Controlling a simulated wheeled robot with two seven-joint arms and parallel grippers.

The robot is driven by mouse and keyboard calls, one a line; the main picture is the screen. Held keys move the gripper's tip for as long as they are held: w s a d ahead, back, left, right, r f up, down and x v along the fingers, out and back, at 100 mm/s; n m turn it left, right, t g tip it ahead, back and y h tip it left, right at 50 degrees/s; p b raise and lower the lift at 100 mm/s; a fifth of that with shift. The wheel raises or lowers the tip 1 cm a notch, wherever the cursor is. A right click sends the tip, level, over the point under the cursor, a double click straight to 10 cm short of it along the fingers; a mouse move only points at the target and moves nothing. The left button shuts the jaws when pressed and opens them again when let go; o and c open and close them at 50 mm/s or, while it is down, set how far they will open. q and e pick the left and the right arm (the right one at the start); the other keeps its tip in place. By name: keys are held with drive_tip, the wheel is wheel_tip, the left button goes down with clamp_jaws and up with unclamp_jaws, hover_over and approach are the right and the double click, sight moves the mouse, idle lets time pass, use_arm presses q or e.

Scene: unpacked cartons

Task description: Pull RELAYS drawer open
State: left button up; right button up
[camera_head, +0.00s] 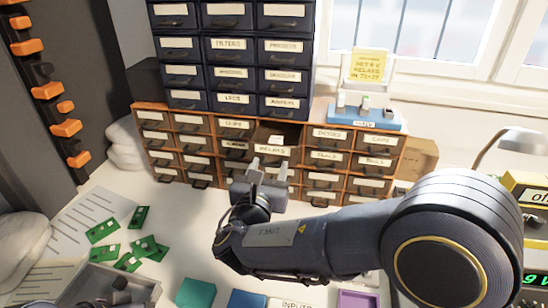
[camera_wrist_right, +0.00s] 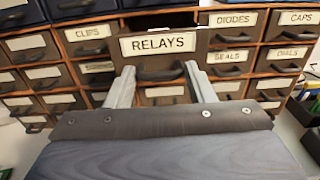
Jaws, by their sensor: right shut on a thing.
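The RELAYS drawer (camera_head: 272,148) is in the top row of the orange-framed cabinet. It stands out from its row, partly open, with a dark gap above and behind its front. Its white label (camera_wrist_right: 158,44) reads RELAYS in the right wrist view, with a dark handle (camera_wrist_right: 160,73) below. My right gripper (camera_head: 269,169) is at the drawer front, and its two pale fingers (camera_wrist_right: 161,78) are on either side of the handle, shut on it. The drawer's inside is mostly hidden. My left gripper cannot be made out.
Dark blue drawers (camera_head: 230,45) stand on top of the orange cabinet (camera_head: 142,108). A blue tray (camera_head: 366,119) with a yellow note (camera_head: 369,64) is at right. Green circuit boards (camera_head: 103,230) and a grey bin (camera_head: 88,272) lie at left. Table space before the left drawers is clear.

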drive_tip(key=shift+s+a, duration=0.15)
drive_tip(key=shift+s, duration=0.6)
drive_tip(key=o, duration=1.4)
drive_tip(key=shift+c, duration=0.2)
drive_tip(key=s+a, duration=0.1)
drive_tip(key=s, duration=0.6)
drive_tip(key=shift+s+a, duration=0.25)
drive_tip(key=shift+s, duration=0.05)
